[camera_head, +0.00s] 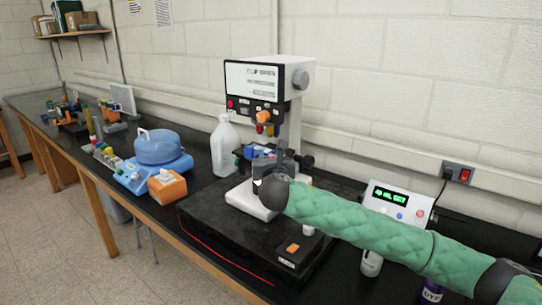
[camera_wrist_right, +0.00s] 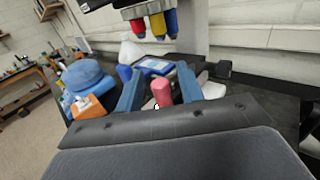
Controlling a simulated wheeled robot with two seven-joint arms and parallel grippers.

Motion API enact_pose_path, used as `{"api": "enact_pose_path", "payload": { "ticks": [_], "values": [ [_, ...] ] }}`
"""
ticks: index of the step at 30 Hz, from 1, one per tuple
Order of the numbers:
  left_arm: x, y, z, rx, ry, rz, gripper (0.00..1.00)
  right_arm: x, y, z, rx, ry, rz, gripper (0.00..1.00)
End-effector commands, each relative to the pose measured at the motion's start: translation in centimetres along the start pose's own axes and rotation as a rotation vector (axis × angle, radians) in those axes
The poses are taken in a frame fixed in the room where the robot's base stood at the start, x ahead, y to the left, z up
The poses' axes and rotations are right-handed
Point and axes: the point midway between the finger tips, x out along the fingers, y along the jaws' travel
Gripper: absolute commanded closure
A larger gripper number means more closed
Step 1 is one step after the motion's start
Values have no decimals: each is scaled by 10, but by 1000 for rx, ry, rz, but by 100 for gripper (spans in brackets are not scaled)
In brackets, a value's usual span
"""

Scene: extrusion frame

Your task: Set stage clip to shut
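A microscope-like instrument (camera_head: 268,85) with a white body and a front panel stands against the wall. Its coloured objectives (camera_wrist_right: 155,22) hang above the stage area in the right wrist view. A blue and white piece (camera_wrist_right: 155,66) lies on the stage below them. My right gripper (camera_wrist_right: 160,90) is at the stage, its two blue fingers apart. A pink, round-ended knob (camera_wrist_right: 162,94) shows between the fingers, with gaps at its sides; I cannot tell whether it belongs to the stage clip. In the head view my right wrist hides part of the stage. My left gripper is out of view.
The instrument stands on a black slab (camera_head: 215,226) on the bench. A white jug (camera_head: 224,146), an orange box (camera_head: 167,188) and a blue round-topped device (camera_head: 158,147) stand to the left. A box with a green display (camera_head: 397,204) stands right, behind my right arm.

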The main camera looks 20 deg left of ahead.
Motion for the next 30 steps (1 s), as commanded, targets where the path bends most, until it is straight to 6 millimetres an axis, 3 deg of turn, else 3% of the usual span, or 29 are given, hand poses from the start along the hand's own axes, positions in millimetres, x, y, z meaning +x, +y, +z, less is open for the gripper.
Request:
{"api": "enact_pose_path", "payload": {
  "ticks": [4, 10, 20, 30],
  "values": [
    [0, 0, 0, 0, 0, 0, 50, 0, 0, 0, 0, 0, 0, 62],
    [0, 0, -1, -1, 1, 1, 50, 0, 0, 0, 0, 0, 0, 100],
    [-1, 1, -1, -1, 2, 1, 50, 0, -2, 0, -1, -1, 31, 100],
    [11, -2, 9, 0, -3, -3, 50, 0, -13, 2, -2, -1, 239, 100]
  ]
}}
